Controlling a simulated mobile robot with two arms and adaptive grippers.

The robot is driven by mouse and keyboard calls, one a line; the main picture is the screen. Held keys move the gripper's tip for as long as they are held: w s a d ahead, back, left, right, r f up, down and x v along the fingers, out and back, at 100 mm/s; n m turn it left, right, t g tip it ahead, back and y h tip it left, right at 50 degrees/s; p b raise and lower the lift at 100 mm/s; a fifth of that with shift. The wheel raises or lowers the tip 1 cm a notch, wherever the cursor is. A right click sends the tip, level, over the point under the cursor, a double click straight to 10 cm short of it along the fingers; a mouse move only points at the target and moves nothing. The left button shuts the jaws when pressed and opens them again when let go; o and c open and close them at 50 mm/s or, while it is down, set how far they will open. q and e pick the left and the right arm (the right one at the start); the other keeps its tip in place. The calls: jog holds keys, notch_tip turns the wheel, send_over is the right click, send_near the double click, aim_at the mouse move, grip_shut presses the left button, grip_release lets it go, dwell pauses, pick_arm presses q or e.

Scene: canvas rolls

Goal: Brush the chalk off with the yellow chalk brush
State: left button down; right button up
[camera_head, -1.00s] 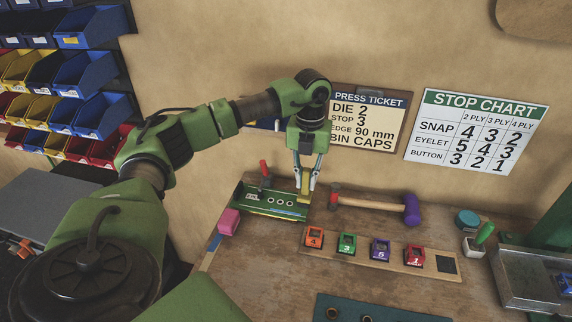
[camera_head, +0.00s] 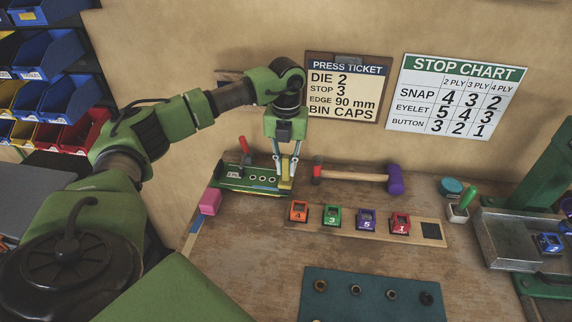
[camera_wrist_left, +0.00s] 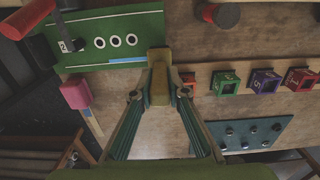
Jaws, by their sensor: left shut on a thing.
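My left gripper (camera_head: 285,172) points down at the right end of the green tray-like fixture (camera_head: 232,183) with round holes. It is shut on a yellow block, apparently the chalk brush (camera_head: 287,170). In the left wrist view the brush (camera_wrist_left: 160,75) stands between the fingertips, over the fixture's right edge. A blue strip (camera_wrist_left: 127,60) shows on the green face (camera_wrist_left: 85,35) left of the brush; whether it is chalk, I cannot tell. Whether the brush touches the fixture is also unclear. My right gripper is not in view.
A pink block (camera_head: 210,201) sits left of the fixture. A purple-headed mallet (camera_head: 395,181) lies behind a wooden strip with several coloured numbered blocks (camera_head: 366,219). A teal mat (camera_head: 340,307) lies in front. Bare bench (camera_head: 255,245) lies between.

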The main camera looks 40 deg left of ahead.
pick_arm(q)
jog(key=shift+f+b, duration=0.35)
jog(key=shift+f, duration=0.2)
dwell(0.4)
jog(key=shift+s+a, duration=0.4)
jog(key=shift+a, duration=0.25)
jog(key=shift+s+a, duration=0.4)
jog(key=shift+a, duration=0.25)
jog(key=shift+a, duration=0.1)
jog(key=shift+s+a, duration=0.35)
jog(key=shift+a, duration=0.3)
jog(key=shift+s+a, duration=0.35)
jog(key=shift+a, duration=0.25)
jog(key=shift+s+a, duration=0.4)
jog(key=shift+a, duration=0.25)
jog(key=shift+s+a, duration=0.35)
jog(key=shift+a, duration=0.3)
